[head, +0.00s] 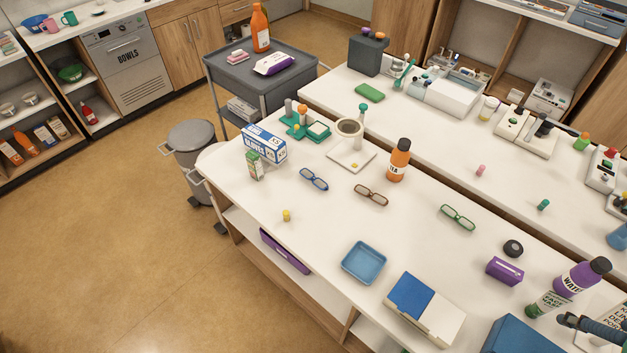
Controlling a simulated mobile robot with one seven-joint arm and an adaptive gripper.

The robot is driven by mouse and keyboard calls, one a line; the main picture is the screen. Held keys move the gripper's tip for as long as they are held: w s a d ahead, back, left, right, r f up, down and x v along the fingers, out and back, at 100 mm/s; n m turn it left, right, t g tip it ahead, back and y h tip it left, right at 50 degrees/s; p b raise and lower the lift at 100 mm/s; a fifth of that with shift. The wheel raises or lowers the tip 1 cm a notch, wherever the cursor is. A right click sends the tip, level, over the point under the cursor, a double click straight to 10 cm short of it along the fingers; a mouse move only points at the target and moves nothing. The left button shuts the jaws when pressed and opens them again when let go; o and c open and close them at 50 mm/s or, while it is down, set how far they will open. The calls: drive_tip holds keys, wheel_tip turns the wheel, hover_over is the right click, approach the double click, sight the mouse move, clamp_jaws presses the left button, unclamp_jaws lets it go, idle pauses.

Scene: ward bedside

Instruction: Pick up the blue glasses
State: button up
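The blue glasses (314,180) lie on the white tabletop (330,225) in the head view, left of the middle. They are unfolded or partly unfolded, and nothing covers them. Brown glasses (371,194) lie a little to their right, and green glasses (457,218) lie farther right. My gripper does not clearly show in this view, so its opening and any hold are not seen.
A glove box (264,143) and a small green carton (254,166) stand left of the blue glasses. An orange bottle (398,160), a white square plate (351,156), a yellow piece (287,215) and a blue tray (364,263) are nearby. Bare tabletop lies in front of the glasses.

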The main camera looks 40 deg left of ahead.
drive_tip(key=w+a+r+n+g+y+p, duration=0.15)
drive_tip(key=w+a+n, duration=0.25)
drive_tip(key=w+a, duration=0.75)
drive_tip(key=w+a+r+n+g+p, duration=0.1)
drive_tip(key=w+a+r+n+p, duration=0.2)
drive_tip(key=w+a, duration=0.85)
drive_tip(key=w+a+f+n+g+p, duration=0.15)
drive_tip(key=w+a+f, duration=0.25)
drive_tip(key=a, duration=0.6)
drive_tip(key=w+a+f+n+p, duration=0.25)
drive_tip(key=w+a+f, duration=0.2)
drive_tip(key=a, duration=0.55)
drive_tip(key=s+a+f+n+p, duration=0.1)
drive_tip(key=s+a+f+n, duration=0.2)
drive_tip(key=a+f, duration=0.8)
drive_tip(key=s+a+f+n+g+h+p, duration=0.1)
drive_tip(key=s+a+f, duration=0.4)
drive_tip(key=a+f, duration=0.7)
drive_tip(key=a+n+p, duration=0.1)
drive_tip(key=a+n, duration=0.1)
drive_tip(key=a, duration=0.3)
drive_tip(key=shift+s+a+f+g, duration=0.15)
drive_tip(key=shift+s+f+g, duration=0.05)
drive_tip(key=shift+f+g, duration=0.1)
drive_tip(key=shift+f+h, duration=0.1)
drive_tip(key=shift+h, duration=0.15)
